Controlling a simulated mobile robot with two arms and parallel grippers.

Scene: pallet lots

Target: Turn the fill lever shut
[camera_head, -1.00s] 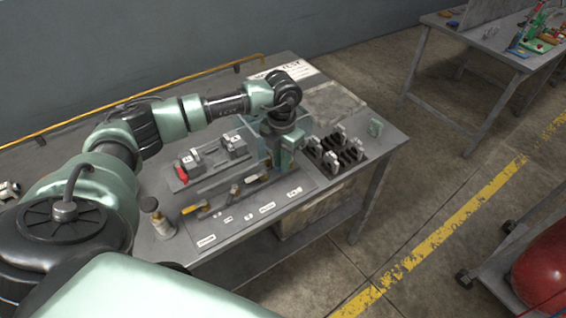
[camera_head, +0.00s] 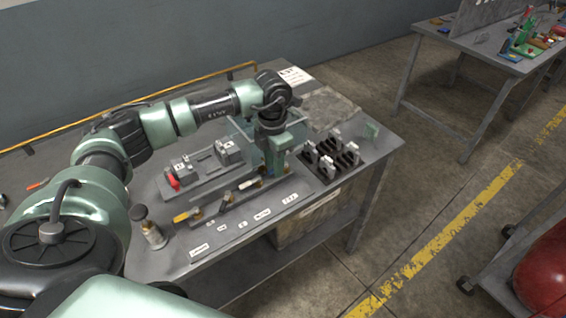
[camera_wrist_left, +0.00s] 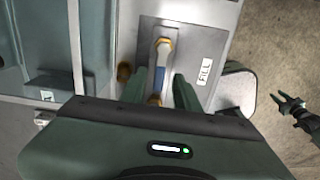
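The fill lever (camera_wrist_left: 161,65) shows in the left wrist view as a pale bar with brass ends and a blue part, beside a white FILL label (camera_wrist_left: 206,71). It lies lengthwise up the picture. My left gripper (camera_wrist_left: 163,82) is open, with one finger on each side of the lever's lower part; I cannot tell whether either touches it. In the head view my left gripper (camera_head: 274,165) points down at the right end of the lever row and hides most of the fill lever. My right gripper (camera_wrist_left: 288,101) shows small at the wrist view's right edge, fingers apart over the floor.
A yellow-handled lever (camera_head: 187,215) and other levers stand in the row to the left. A capped metal fitting (camera_head: 153,236) is at the bench's near left. A black rack (camera_head: 330,160) with several grey parts sits close right of my gripper. A clear-walled box stands behind.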

